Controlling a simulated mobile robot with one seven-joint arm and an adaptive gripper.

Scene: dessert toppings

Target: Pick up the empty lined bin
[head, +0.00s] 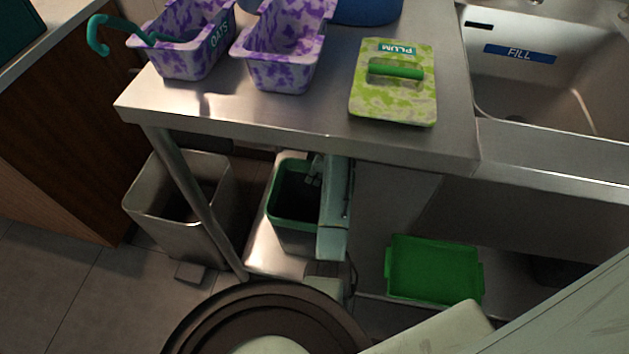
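A bin with a green rim and a dark inside (284,222) stands on the lower shelf under the steel table. Its upper right part is hidden behind my arm, and I see nothing in the part of its inside that shows. My gripper (313,173) is at the bin's back right, under the table edge, with its grey fingers over or at the bin's opening. The fingers are small and dark here, so I cannot tell whether they touch the rim or how far apart they are.
A steel bin (160,213) stands on the floor at left, beside the table leg (195,205). A green tray (432,272) is at lower right. Purple OATS tub (180,50), another purple tub (277,68) and a PLUM lid (393,100) are on the table (300,125). A sink is at right.

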